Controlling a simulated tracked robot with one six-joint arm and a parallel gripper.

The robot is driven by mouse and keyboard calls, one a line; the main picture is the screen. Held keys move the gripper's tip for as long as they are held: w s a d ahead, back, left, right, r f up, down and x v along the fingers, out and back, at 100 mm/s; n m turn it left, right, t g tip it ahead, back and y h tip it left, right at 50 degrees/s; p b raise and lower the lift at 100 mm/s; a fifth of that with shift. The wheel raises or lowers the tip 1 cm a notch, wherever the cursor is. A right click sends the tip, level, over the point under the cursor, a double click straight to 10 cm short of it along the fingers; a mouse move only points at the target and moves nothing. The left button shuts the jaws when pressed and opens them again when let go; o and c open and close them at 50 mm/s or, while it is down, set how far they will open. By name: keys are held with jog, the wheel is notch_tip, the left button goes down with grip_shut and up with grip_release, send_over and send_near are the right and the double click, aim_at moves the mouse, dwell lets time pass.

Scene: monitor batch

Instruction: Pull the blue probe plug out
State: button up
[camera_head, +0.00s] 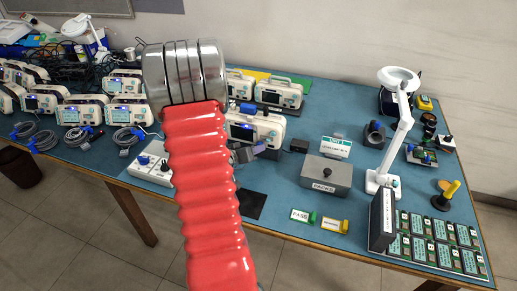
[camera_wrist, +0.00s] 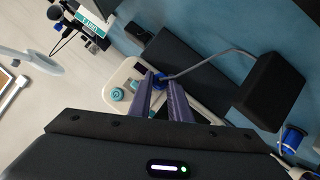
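A white monitor (camera_head: 257,128) stands near the middle of the blue table, partly hidden behind my red arm. The wrist view shows its white casing, with teal knobs (camera_wrist: 117,93), close in front of my gripper. The blue probe plug (camera_wrist: 160,79) sits at the monitor's face, with a grey cable running from it to the right. My gripper (camera_wrist: 161,82) has its two dark purple fingers apart, one on each side of the plug at their tips. I cannot tell whether they touch it.
More monitors (camera_head: 84,110) with coiled cables stand at the left. A grey box (camera_head: 326,175), a white magnifier lamp (camera_head: 397,130) and several green boards (camera_head: 440,235) are to the right. A dark block (camera_wrist: 270,92) is close on the wrist view's right.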

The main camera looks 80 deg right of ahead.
grip_shut()
jog(key=shift+w+a, duration=0.1)
jog(key=shift+a, duration=0.1)
jog(key=shift+w+a, duration=0.15)
jog(key=shift+a, duration=2.25)
jog(key=shift+w, duration=0.1)
jog(key=w+a+m+t, duration=0.1)
jog(key=w+a, duration=0.3)
jog(key=w+a+f+m+t, duration=0.1)
jog(key=w+a, duration=0.3)
jog(key=a, duration=0.1)
jog(key=w+a+f+m+t, duration=0.1)
jog(key=w+a, duration=0.3)
jog(key=shift+w+a+f+t, duration=0.1)
jog(key=shift+a+t, duration=0.05)
jog(key=shift+t, duration=0.15)
jog(key=shift+f, duration=2)
jog(key=shift+f, duration=1.05)
